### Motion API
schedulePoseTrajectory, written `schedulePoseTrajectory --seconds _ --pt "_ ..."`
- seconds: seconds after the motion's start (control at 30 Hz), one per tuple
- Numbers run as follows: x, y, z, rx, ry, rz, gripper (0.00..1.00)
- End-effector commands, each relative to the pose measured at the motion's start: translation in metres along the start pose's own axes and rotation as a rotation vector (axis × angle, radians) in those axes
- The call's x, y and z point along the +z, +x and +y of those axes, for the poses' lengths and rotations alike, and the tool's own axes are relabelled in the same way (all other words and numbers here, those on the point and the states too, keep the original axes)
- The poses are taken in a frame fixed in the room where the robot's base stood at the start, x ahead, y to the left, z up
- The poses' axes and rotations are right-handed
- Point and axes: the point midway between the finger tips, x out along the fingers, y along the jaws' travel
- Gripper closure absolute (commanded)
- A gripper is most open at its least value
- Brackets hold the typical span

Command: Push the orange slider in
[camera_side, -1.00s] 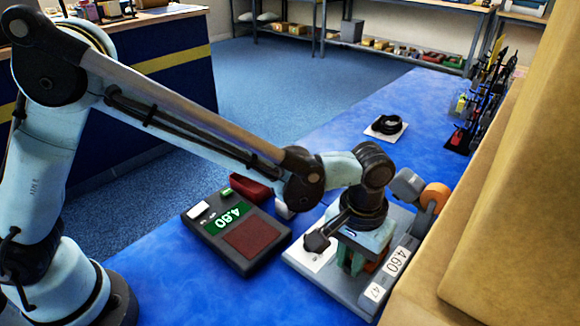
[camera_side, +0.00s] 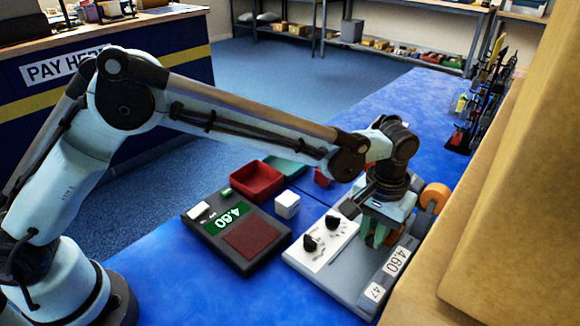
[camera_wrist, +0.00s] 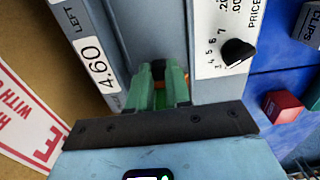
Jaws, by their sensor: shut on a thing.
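The grey device (camera_side: 352,282) lies on the blue table, with a white panel (camera_side: 322,240) holding two black knobs, and labels reading 4.60 and 47. My gripper (camera_side: 377,235) points down over the device, its green fingers shut in the channel between the panel and the 4.60 label. The wrist view shows the fingers (camera_wrist: 160,78) close together in that channel. The orange slider is not clearly visible; the fingers hide it. An orange roll (camera_side: 434,197) sits at the device's far end.
A dark 4.60 display unit (camera_side: 243,231) lies left of the device. A white cube (camera_side: 287,204), a red tray (camera_side: 257,181) and a red block (camera_wrist: 282,106) stand close by. A cardboard carton (camera_side: 510,200) borders the right side.

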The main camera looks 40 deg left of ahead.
Motion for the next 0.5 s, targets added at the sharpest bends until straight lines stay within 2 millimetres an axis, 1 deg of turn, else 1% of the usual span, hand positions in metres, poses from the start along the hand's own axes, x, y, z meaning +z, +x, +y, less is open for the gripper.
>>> schedulePoseTrajectory --seconds 0.1,0.13,0.2,0.3,0.5 --pt "0.0004 -0.0004 0.0006 0.001 0.001 0.000 1.00" --pt "0.0004 -0.0004 0.0006 0.001 0.001 0.000 0.79" --pt "0.0004 -0.0004 0.0005 0.001 0.001 0.000 0.68" --pt "0.0005 -0.0003 0.0004 0.001 0.001 0.000 0.55" --pt "0.0005 -0.0002 0.0002 0.000 0.001 0.000 0.55"
